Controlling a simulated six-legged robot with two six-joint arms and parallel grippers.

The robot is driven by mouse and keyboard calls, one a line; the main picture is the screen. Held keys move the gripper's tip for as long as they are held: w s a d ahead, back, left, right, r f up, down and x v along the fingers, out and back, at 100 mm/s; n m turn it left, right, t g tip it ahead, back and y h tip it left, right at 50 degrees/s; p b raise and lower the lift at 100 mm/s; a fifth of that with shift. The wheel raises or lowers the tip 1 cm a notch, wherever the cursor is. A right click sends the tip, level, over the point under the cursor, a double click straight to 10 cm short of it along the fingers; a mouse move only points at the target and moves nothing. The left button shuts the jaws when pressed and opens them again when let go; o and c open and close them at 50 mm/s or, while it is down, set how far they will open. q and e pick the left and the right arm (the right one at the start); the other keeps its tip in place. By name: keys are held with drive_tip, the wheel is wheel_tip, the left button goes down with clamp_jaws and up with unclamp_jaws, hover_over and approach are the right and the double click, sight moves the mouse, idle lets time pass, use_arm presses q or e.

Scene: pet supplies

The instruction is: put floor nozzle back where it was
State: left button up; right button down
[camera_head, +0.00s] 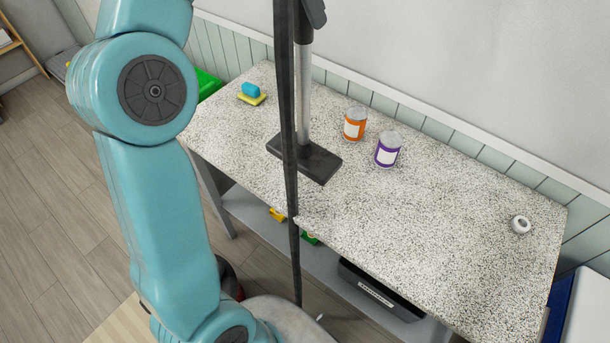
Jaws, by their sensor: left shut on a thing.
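The floor nozzle (323,163) is a flat black head with a grey metal tube rising upright to a black collar. It is over the left-middle part of the speckled worktop (430,235); I cannot tell whether it touches the top or hovers just above. My left gripper (315,12) shows only as a dark piece at the top edge, beside the top of the tube. It is shut on the nozzle's upper part; the grip itself is mostly cut off by the frame. My right gripper is not in view.
An orange can (355,124) and a purple can (387,150) stand right of the nozzle. A long dark strip (293,235) crosses in front. A black box (375,292) sits below.

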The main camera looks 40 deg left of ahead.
use_arm(q)
drive_tip(key=shift+s+a+r, duration=0.2)
drive_tip(key=shift+s+a, duration=0.1)
drive_tip(key=shift+s, duration=0.2)
drive_tip(key=shift+w+d+f, duration=0.25)
drive_tip(key=shift+w+d, duration=0.05)
drive_tip(key=shift+w, duration=0.2)
drive_tip(key=f, duration=0.8)
drive_tip(key=shift+s+a+f, duration=0.15)
drive_tip(key=shift+s+f, duration=0.05)
drive_tip(key=shift+f, duration=0.2)
drive_tip(key=shift+s+f, duration=0.1)
drive_tip(key=shift+f, duration=0.05)
drive_tip(key=shift+w+f, duration=0.1)
drive_tip(key=shift+w, duration=0.1)
drive_tip(key=o, duration=0.8)
drive_tip(key=shift+w+f, duration=0.1)
drive_tip(key=shift+w, duration=0.05)
drive_tip(key=o, duration=0.4)
drive_tip(key=shift+c, duration=0.2)
drive_tip(key=shift+s, duration=0.35)
drive_tip(key=shift+w+f, duration=0.15)
drive_tip(key=shift+r, duration=0.4)
wheel_tip(320, 180, up, 14)
hover_over(304, 56)
drive_tip(key=s+a, duration=0.2)
drive_tip(key=s, duration=0.3)
drive_tip(key=shift+a+r, duration=0.15)
